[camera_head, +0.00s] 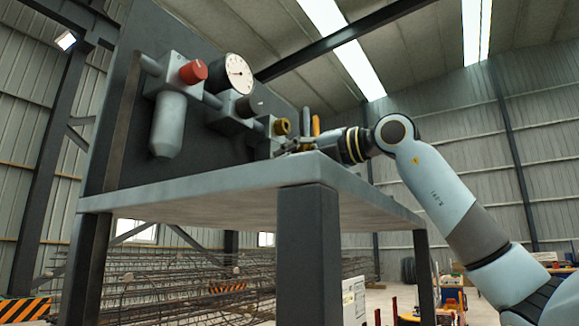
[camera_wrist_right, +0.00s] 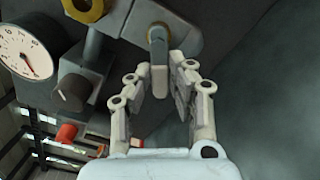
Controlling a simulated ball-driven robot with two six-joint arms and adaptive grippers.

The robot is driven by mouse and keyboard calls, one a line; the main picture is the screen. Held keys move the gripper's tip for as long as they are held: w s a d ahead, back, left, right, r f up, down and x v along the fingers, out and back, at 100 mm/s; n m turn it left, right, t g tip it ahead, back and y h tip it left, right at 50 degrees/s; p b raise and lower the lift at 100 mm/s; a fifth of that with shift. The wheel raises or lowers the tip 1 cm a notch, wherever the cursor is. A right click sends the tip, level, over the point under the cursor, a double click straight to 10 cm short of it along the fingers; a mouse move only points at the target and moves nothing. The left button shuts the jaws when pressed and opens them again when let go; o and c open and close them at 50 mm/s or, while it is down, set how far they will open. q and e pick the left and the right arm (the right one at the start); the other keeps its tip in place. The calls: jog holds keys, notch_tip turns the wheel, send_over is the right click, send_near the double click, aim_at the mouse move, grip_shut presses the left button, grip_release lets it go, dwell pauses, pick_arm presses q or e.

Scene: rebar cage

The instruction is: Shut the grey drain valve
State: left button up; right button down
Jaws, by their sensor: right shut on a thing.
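The grey drain valve shows in the wrist view as a grey lever (camera_wrist_right: 159,75) below a round pivot on a grey body. My right gripper (camera_wrist_right: 160,82) has its fingers on either side of this lever and is shut on it. In the head view my right gripper (camera_head: 292,146) is small, at the panel's right end just above the shelf, and hides the lever's grip there. A grey upright piece (camera_head: 306,119) and an orange one (camera_head: 316,126) stand just behind it; I cannot tell whether either belongs to the drain valve. My left gripper is not in view.
Left along the dark panel (camera_head: 215,150) are a brass fitting (camera_head: 282,127), a dark knob (camera_head: 248,105), a white gauge (camera_head: 235,73), a red knob (camera_head: 193,72) and a grey bowl (camera_head: 169,125). The shelf (camera_head: 250,185) lies close under my right gripper.

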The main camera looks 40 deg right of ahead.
jog(key=m, duration=0.2)
jog(key=r+m, duration=0.1)
jog(key=m, duration=0.3)
jog(key=shift+s+a+r+b, duration=0.1)
jog(key=shift+a+r+b, duration=0.1)
jog(key=shift+r+b, duration=0.15)
jog(key=shift+r+m, duration=0.1)
jog(key=shift+m, duration=0.3)
jog(key=c, duration=1.2)
grip_release()
jog(key=shift+c, duration=0.2)
jog(key=v, duration=0.7)
jog(key=shift+s, duration=0.25)
jog(key=shift+d, duration=0.15)
